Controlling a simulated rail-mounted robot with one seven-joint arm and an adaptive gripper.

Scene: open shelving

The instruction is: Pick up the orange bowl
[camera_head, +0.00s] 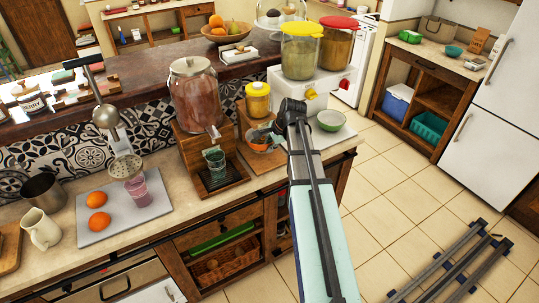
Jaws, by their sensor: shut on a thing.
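The orange bowl (257,147) is at the right part of the long counter, on or just above a brown wooden board, below the yellow-lidded jar. Only part of it shows; my gripper covers some of it. My arm reaches up from the lower right, and my gripper (262,135) is at the bowl, shut on it. The fingertips are small and partly hidden, and I cannot tell whether the bowl is clear of the board.
A yellow jar (258,101) stands just behind the bowl. A drink dispenser (194,90) on a wooden stand is to the left, with a green glass (215,160). A green bowl (331,121) and a juice machine (311,92) are to the right.

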